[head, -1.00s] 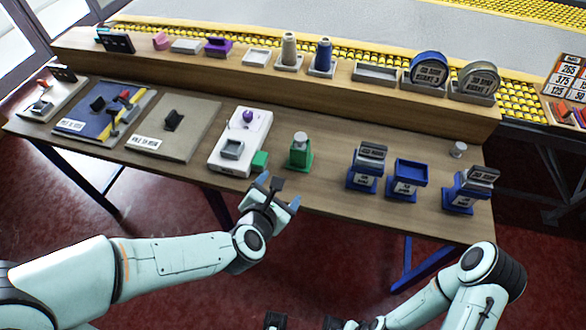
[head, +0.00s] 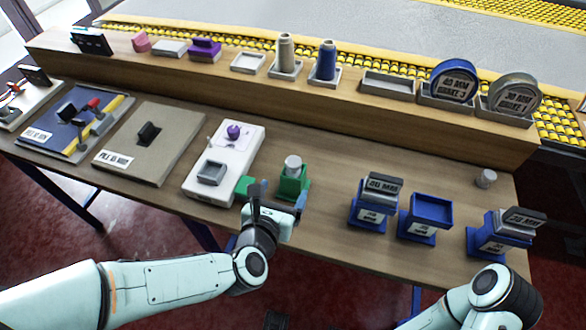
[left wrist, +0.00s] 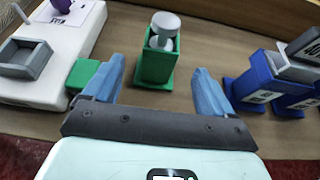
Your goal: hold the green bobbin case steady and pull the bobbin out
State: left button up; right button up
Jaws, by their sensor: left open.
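The green bobbin case (head: 293,186) stands upright near the table's front edge. The bobbin (head: 293,163), a pale grey cylinder with a round top, sticks up out of it. In the left wrist view the case (left wrist: 154,70) is beyond and between my fingers, with the bobbin (left wrist: 163,32) upright in it. My left gripper (head: 278,197) is open and empty just in front of the case, its fingers to either side; contact does not show. My right arm is at the lower right; dark parts at the bottom edge may be its gripper (head: 303,321), too cut off to judge.
A small green block (head: 244,187) lies close to my left finger, beside a white machine base (head: 221,187). Blue stands (head: 373,213) are to the right, with a loose grey cylinder (head: 486,179) behind. A raised wooden shelf (head: 330,100) runs along the back.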

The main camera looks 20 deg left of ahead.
aim_at(290, 179)
pick_arm(q)
jog(key=p+x, duration=0.2)
jog(key=x, duration=0.1)
jog(key=shift+w, duration=0.15)
jog(key=x, duration=0.8)
jog(key=shift+f, duration=0.15)
pick_arm(e)
jog(key=shift+s+a+r+g, duration=0.15)
jog(key=shift+s+r, duration=0.2)
jog(key=shift+r, duration=0.25)
jog(key=shift+s+d+r+g, duration=0.15)
jog(key=shift+s+r, duration=0.15)
jog(key=shift+r, duration=0.3)
jog(key=shift+a, duration=0.1)
